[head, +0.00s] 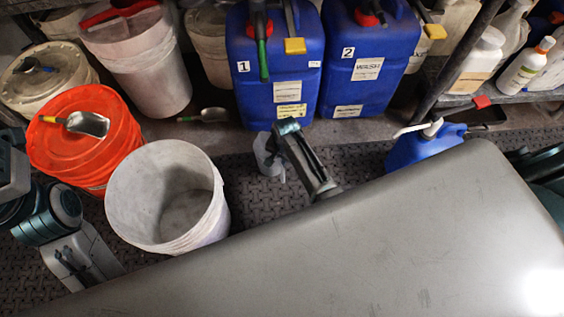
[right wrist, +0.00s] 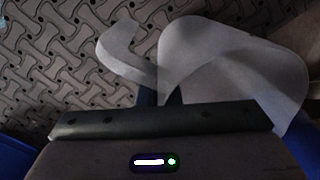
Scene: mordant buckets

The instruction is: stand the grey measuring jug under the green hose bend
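The grey measuring jug (head: 268,157) is a small pale grey vessel over the dark floor mat. It looks roughly upright, and I cannot tell whether it touches the mat. My right gripper (head: 276,146) is at the jug's handle side. In the right wrist view the jug (right wrist: 235,65) and its curved handle (right wrist: 118,45) are close up. The dark fingers (right wrist: 161,96) are close together at the handle and appear shut on it. The green hose bend (head: 263,60) hangs down the front of blue canister 1 (head: 240,98), beyond the jug. My left gripper (head: 75,262) is at lower left, fingers unclear.
A white bucket (head: 165,200) and an orange bucket (head: 85,145) stand left. A small blue container (head: 420,150) is right.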

